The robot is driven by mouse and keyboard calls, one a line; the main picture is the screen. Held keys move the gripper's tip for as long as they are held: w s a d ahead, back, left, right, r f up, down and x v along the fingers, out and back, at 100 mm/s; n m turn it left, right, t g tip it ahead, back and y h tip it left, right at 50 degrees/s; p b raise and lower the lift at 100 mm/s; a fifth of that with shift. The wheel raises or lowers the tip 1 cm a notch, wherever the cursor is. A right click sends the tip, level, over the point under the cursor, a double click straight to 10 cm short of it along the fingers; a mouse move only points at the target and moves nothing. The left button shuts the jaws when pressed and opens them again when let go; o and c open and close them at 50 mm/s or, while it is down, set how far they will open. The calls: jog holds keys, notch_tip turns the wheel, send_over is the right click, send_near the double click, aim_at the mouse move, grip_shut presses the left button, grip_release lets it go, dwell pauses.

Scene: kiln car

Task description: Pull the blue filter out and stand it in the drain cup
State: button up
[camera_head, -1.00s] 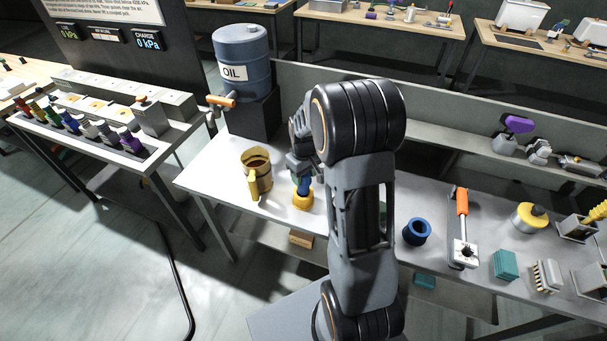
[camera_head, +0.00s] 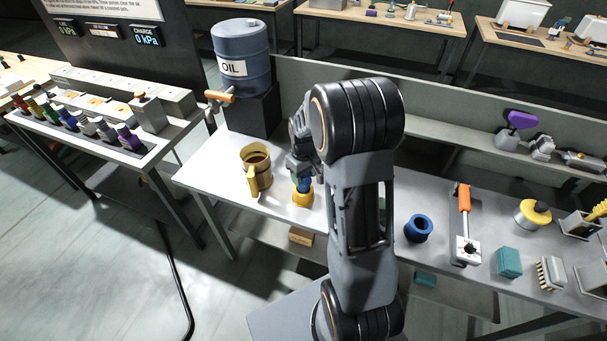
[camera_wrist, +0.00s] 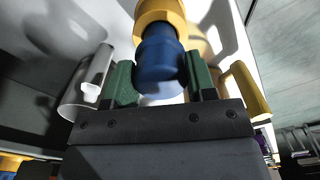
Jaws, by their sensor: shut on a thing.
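The blue filter (camera_head: 304,185) stands roughly upright at a yellow round piece (camera_head: 302,199) on the bench. It also shows in the wrist view (camera_wrist: 160,62), with the yellow piece (camera_wrist: 155,15) against its far end. I cannot tell how deep it sits in that piece. My gripper (camera_head: 302,176) is above it, its green finger pads (camera_wrist: 162,78) on either side, shut on the blue filter. A blue open-topped cup (camera_head: 418,229) stands to the right of my arm; I cannot tell whether it is the drain cup. My arm hides part of the bench.
A yellow jug (camera_head: 262,178) stands close left of the filter; the oil drum (camera_head: 240,57) with its orange-handled tap is behind it. An orange-handled tool (camera_head: 464,225), a teal block (camera_head: 508,262) and a yellow disc (camera_head: 532,213) are farther right. Bare bench lies at the front left.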

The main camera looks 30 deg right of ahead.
jog(key=shift+f+b, duration=1.3)
jog(key=shift+f, duration=0.45)
jog(key=shift+r, duration=0.1)
jog(key=o, duration=1.2)
jog(key=shift+r, duration=0.15)
jog(key=shift+r+p, duration=3)
jog(key=shift+r, duration=0.85)
notch_tip(320, 180, up, 14)
jog(key=b, duration=0.1)
